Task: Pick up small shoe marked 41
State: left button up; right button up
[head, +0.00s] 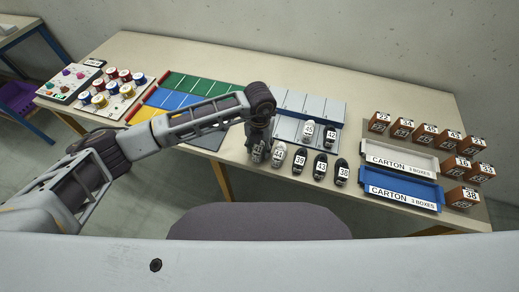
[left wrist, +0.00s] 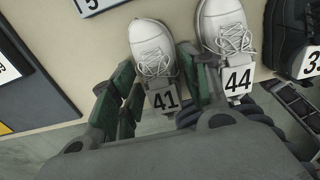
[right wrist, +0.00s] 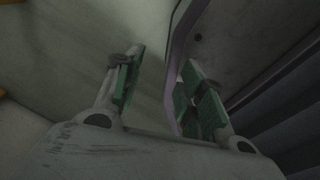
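The small white shoe marked 41 (left wrist: 152,48) stands on the near edge of the table in the left wrist view, its label facing me. My left gripper (left wrist: 160,90) is open, with its green-padded fingers on either side of the label end of this shoe; I cannot tell whether they touch it. In the head view my left gripper (head: 257,153) points down at the left end of the shoe row and mostly hides shoe 41. My right gripper (right wrist: 158,92) is open and empty in the right wrist view, and out of the head view.
The white shoe marked 44 (left wrist: 226,35) stands close to the right of shoe 41. Dark shoes 39 (head: 299,158), 43 (head: 320,165) and 38 (head: 342,172) continue the row. A grey divided rack (head: 290,103) lies behind; carton trays (head: 400,190) are at right.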

pick_arm(q)
jog(key=c, duration=0.5)
jog(key=shift+c, duration=0.2)
jog(key=shift+r, duration=0.55)
notch_tip(320, 180, up, 8)
jog(key=shift+f+b, duration=0.1)
jog(key=shift+b, duration=0.4)
jog(key=shift+r, duration=0.6)
pick_arm(e)
jog(key=shift+w+d+f, duration=0.2)
jog(key=shift+d+f, duration=0.05)
jog(key=shift+d, duration=0.25)
jog(key=shift+w+d+f, duration=0.2)
jog(key=shift+d+f, duration=0.05)
jog(key=shift+d, duration=0.25)
jog(key=shift+s, duration=0.1)
